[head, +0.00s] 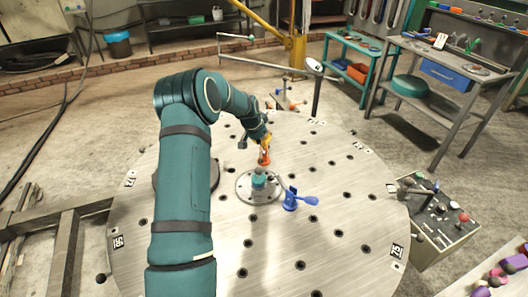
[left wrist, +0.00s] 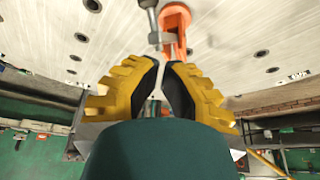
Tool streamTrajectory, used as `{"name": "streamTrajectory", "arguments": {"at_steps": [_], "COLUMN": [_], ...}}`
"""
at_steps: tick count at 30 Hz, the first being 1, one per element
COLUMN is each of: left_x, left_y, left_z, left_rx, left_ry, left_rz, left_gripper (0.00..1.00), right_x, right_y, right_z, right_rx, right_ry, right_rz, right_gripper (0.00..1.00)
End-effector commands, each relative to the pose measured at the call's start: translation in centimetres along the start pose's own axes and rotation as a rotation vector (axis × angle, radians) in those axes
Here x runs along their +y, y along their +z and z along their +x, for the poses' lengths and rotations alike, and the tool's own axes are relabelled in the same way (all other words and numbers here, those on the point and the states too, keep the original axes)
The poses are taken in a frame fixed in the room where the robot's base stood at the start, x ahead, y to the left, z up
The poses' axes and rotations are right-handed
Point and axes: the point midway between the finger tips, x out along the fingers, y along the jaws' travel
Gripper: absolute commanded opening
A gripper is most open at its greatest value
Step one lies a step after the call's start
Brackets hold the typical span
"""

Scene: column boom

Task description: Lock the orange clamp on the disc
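The orange clamp (head: 264,156) stands upright on the big round metal table, just behind the small grey disc (head: 243,187) that carries a teal, grey-topped part (head: 259,178). My left gripper (head: 266,139) reaches down to the clamp's top from behind. In the left wrist view, the yellow, black-padded fingers of my left gripper (left wrist: 162,65) have a narrow gap between their tips. The orange clamp (left wrist: 177,20) and a grey metal rod (left wrist: 152,14) lie right at these tips. Whether the fingers touch the clamp is unclear. My right gripper is not in view.
A blue clamp (head: 291,201) stands at the disc's right edge. The round table (head: 330,240) has many holes and is otherwise mostly clear. A control box (head: 446,222) stands at its right. A post with a pale round head (head: 314,66) rises behind the table.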

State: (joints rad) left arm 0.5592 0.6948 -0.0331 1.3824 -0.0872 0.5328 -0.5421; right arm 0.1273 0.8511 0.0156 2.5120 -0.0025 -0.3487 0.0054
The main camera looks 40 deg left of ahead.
Motion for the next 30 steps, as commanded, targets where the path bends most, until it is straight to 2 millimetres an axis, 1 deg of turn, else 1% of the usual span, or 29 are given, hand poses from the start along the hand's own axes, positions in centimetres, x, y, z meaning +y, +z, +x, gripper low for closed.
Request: {"name": "streamTrajectory", "arguments": {"at_steps": [14,30], "left_x": [0.0,0.2], "left_y": [0.1,1.0], "left_z": [0.1,1.6], "left_rx": [0.000,-0.001], "left_ry": [0.000,0.000], "left_rz": [0.000,0.000], "left_gripper": [0.00,0.00], "right_x": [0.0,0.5], "right_y": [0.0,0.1], "right_z": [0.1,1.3], "right_rx": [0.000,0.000], "right_ry": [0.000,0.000], "right_rz": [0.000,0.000], "right_gripper": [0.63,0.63]}}
